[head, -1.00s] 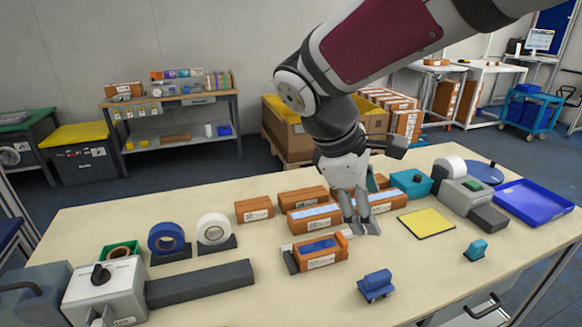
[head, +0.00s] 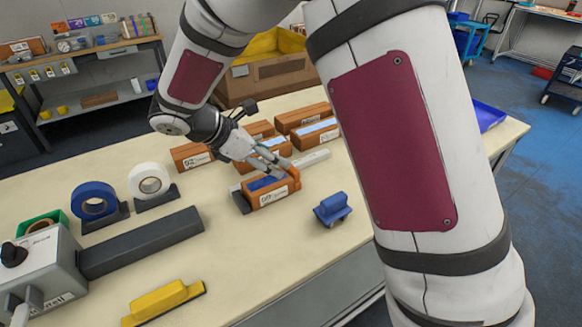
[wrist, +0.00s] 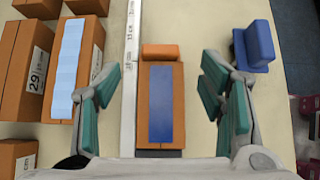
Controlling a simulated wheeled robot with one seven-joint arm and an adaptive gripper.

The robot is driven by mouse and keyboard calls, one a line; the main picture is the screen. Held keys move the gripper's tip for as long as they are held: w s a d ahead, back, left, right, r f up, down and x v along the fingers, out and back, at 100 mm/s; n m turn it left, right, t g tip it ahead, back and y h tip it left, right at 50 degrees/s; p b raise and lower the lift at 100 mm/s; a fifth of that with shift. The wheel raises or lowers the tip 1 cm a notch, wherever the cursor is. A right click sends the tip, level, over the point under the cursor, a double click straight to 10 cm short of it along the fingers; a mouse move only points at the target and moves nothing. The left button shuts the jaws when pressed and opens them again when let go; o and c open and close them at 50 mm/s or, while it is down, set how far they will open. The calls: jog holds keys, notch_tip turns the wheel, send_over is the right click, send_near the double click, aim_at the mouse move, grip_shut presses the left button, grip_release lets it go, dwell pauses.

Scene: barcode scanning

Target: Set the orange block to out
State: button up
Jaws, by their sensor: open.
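The orange block (head: 294,178) sits at one end of a brown box-shaped piece (head: 268,190) that has a blue strip on top and a white label on its side. In the wrist view the orange block (wrist: 160,52) lies across the far end of this piece (wrist: 160,100). My gripper (head: 272,165) is over the piece in the head view. In the wrist view my gripper (wrist: 160,92) is open, with one finger to each side of the brown piece and nothing held. Whether the fingertips reach the table is unclear.
A white ruler (wrist: 132,50) lies left of the piece. Several brown boxes (wrist: 67,70) stand beyond it. A blue stamp-like block (head: 333,208) is close on the right. A yellow block (head: 165,300), tape rolls (head: 94,200) and a dark bar (head: 142,241) are farther left.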

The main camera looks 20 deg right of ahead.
aim_at(292, 167)
jog(key=x, duration=0.8)
jog(key=shift+d+f, duration=0.25)
jog(key=shift+c, duration=0.5)
grip_shut()
jog(key=w+d, duration=0.1)
jog(key=d, duration=0.3)
jog(key=w+d, duration=0.1)
jog(key=d, duration=0.3)
jog(key=w+d, duration=0.1)
jog(key=d, duration=0.3)
jog(key=shift+w+d+r+b, duration=0.15)
jog(key=shift+w+d+b, duration=0.15)
jog(key=shift+d, duration=0.1)
jog(key=shift+c, duration=0.9)
grip_release()
jog(key=shift+o, duration=1.4)
jog(key=shift+d, duration=0.15)
jog(key=shift+s, duration=0.1)
